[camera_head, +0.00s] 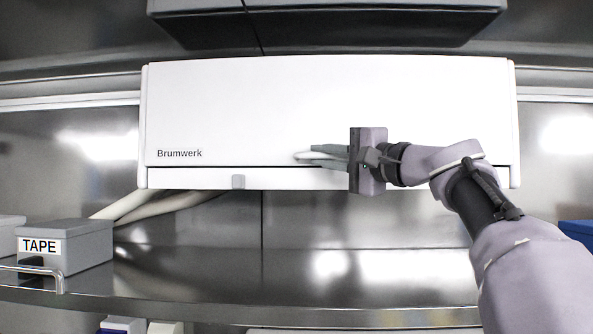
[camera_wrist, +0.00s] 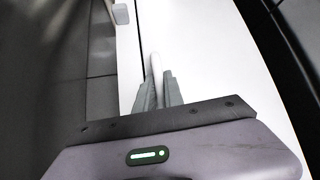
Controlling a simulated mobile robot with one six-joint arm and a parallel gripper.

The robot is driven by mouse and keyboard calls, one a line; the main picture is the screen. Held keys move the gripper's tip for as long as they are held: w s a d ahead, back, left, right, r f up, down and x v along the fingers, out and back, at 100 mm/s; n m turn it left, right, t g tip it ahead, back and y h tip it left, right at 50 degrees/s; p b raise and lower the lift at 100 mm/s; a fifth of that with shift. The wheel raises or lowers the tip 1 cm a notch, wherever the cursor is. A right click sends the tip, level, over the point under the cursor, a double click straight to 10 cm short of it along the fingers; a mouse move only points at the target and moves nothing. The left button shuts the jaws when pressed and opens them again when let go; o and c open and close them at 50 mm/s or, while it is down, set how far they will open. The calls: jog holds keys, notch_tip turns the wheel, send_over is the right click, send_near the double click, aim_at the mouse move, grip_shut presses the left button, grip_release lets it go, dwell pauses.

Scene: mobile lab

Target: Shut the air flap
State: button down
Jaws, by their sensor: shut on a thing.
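The white wall unit (camera_head: 330,105) marked "Brumwerk" spans the middle of the head view. A dark slot runs along its lower front, with a narrow white strip (camera_head: 200,178) below it; I cannot tell for sure which part is the air flap. A small grey tab (camera_head: 238,182) sits on the strip and also shows in the wrist view (camera_wrist: 120,12). My gripper (camera_head: 306,155) is at the slot, right of the tab. Its fingers (camera_wrist: 157,88) are shut on a white rounded piece (camera_wrist: 156,66), partly hidden between them.
A grey box labelled TAPE (camera_head: 85,248) stands on the metal shelf (camera_head: 250,285) at the left. Pale hoses (camera_head: 165,203) run below the unit's left end. A dark cabinet (camera_head: 330,25) hangs above. A blue object (camera_head: 577,232) is at the right edge. The shelf's middle is clear.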

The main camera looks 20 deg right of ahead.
jog(key=c, duration=1.5)
grip_release()
jog(key=shift+w, duration=0.15)
jog(key=shift+o, duration=0.2)
jog(key=shift+s+d+f, duration=0.2)
jog(key=shift+s+d, duration=0.05)
jog(key=shift+s, duration=0.15)
jog(key=b+v, duration=0.5)
jog(key=v, duration=1.1)
jog(key=shift+s, duration=0.35)
